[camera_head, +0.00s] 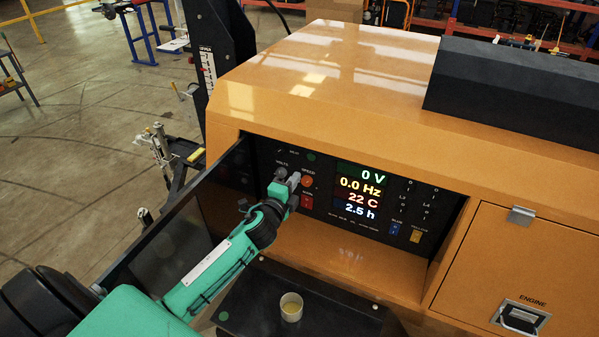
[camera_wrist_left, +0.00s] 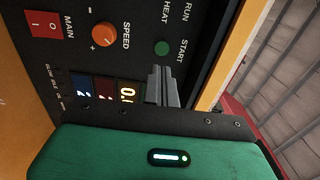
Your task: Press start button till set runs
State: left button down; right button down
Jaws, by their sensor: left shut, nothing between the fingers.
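The green start button (camera_head: 311,156) is on the dark control panel of the orange machine, above the orange speed knob (camera_head: 307,181). The start button (camera_wrist_left: 162,48) also shows uncovered in the left wrist view, labelled START. My left gripper (camera_head: 295,178) is shut and empty in front of the panel. In the left wrist view its fingertips (camera_wrist_left: 163,69) appear just below the button, close to it; I see no clear contact. The display (camera_head: 361,191) reads 0 V, 0.0 Hz, 22 C and 2.5 h. My right gripper is out of view.
The red main switch (camera_head: 306,201) is below the speed knob. An open dark door (camera_head: 165,235) stands left of the panel recess. The orange engine door (camera_head: 520,275) is at right.

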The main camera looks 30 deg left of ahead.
pick_arm(q)
jog(key=s, duration=0.5)
jog(key=shift+d+r, duration=0.15)
jog(key=shift+d, duration=0.1)
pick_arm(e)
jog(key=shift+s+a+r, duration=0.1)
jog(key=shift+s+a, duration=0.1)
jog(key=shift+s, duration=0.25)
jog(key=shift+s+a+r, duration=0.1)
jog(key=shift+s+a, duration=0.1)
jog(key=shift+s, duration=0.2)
pick_arm(q)
jog(key=shift+s, duration=0.1)
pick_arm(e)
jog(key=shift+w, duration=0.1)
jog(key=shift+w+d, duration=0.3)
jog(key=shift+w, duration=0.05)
